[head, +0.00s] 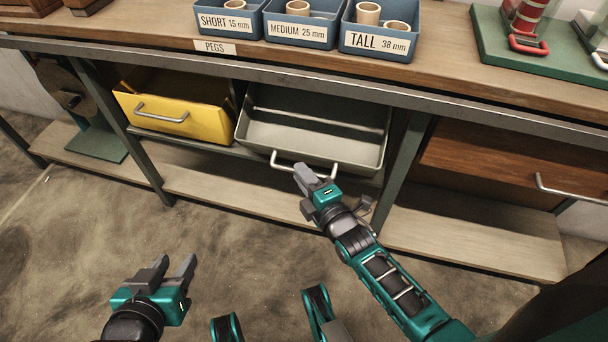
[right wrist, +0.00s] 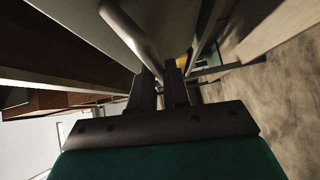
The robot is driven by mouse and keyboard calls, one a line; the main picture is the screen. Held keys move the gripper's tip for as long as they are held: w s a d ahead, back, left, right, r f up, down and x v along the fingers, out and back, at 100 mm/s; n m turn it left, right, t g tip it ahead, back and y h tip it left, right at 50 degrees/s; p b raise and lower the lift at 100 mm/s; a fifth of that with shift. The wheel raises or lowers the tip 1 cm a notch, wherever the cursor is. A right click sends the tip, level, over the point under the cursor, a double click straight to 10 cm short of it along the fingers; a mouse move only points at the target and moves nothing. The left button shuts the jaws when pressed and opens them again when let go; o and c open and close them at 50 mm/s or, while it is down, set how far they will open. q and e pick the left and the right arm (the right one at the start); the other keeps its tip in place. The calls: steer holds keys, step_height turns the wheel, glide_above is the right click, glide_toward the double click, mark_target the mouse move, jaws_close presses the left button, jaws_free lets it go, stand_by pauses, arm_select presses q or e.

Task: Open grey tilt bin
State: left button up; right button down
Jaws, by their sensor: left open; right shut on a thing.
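The grey tilt bin (head: 312,128) hangs under the workbench in the head view, tilted forward with its empty inside showing. Its metal bar handle (head: 286,163) is on the front face. My right gripper (head: 300,172) is at the handle's left part and shut on it. In the right wrist view the handle (right wrist: 132,30) runs down to the fingers of the right gripper (right wrist: 167,85); the contact itself is dark and hard to see. My left gripper (head: 176,266) is open and empty over the floor at the lower left, away from the bin.
A yellow tilt bin (head: 175,118) with its own handle sits left of the grey one. A wooden drawer (head: 490,165) is to the right, past a bench leg (head: 404,150). A lower shelf (head: 235,190) runs below. Blue peg boxes (head: 376,42) stand on the bench top.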

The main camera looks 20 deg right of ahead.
arm_select(q)
steer(key=shift+r, duration=0.1)
steer(key=shift+a+r, duration=0.1)
steer(key=shift+r, duration=0.05)
arm_select(e)
steer(key=shift+s+a+f, duration=0.1)
steer(key=shift+s+f, duration=0.1)
steer(key=shift+f, duration=0.15)
steer(key=c, duration=1.2)
jaws_free()
steer(key=shift+o, duration=0.2)
arm_select(q)
steer(key=shift+s, duration=0.15)
